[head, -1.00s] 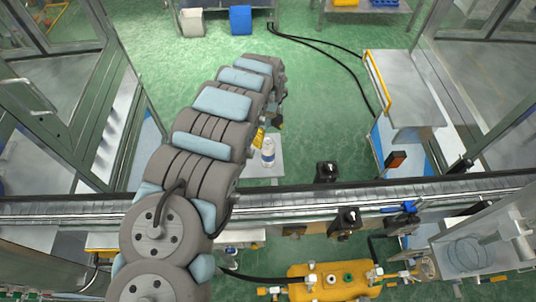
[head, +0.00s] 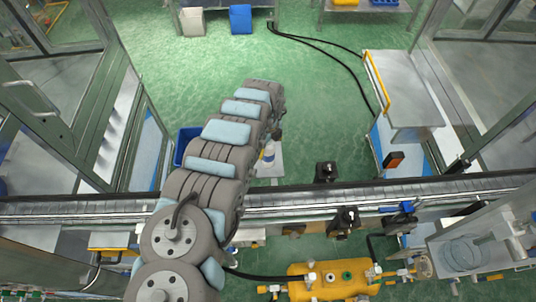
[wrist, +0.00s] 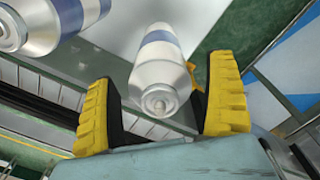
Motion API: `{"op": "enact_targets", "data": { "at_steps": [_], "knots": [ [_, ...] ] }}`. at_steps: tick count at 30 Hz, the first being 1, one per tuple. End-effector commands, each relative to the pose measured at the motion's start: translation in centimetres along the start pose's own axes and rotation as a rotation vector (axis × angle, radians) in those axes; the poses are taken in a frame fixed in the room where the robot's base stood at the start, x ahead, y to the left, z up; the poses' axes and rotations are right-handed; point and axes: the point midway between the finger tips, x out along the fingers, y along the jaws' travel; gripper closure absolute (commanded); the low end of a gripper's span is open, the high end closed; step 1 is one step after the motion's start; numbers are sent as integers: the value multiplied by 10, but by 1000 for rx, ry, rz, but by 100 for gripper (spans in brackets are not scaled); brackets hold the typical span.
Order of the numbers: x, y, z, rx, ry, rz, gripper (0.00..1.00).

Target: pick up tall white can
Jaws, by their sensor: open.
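A white can (wrist: 158,70) with a blue band shows in the wrist view, its rounded silvery end toward the camera. My gripper (wrist: 160,85) is open, with one yellow ridged finger on each side of this can; I cannot tell whether either touches it. A second white can (wrist: 40,22) with a blue-grey band is partly cut off at the upper left. In the head view one white can (head: 268,154) stands upright on a pale platform (head: 270,173) beside my arm.
A metal rail (head: 400,191) crosses in front of the platform. Black fixtures (head: 326,171) stand along it. A blue bin (head: 186,144) is left of my arm, and a steel table (head: 400,95) stands at right. A yellow machine (head: 328,281) lies in front.

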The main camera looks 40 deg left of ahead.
Motion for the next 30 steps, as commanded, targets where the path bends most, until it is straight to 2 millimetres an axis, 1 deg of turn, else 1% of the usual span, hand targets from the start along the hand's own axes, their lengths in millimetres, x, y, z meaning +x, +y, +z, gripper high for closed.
{"op": "enact_targets", "data": {
  "at_steps": [3,9,20,23,24,26,27,28,30],
  "knots": [
    [8,-2,-1,2,1,-3,13],
    [17,-1,0,1,-1,-2,13],
    [20,0,0,1,-2,0,13],
    [20,0,0,1,-2,0,38],
    [20,0,0,0,-2,0,49],
    [20,0,0,0,-1,0,66],
    [20,0,0,0,-1,0,78],
    [20,0,0,0,-1,0,86],
    [20,0,0,0,-1,0,87]
  ]
}}
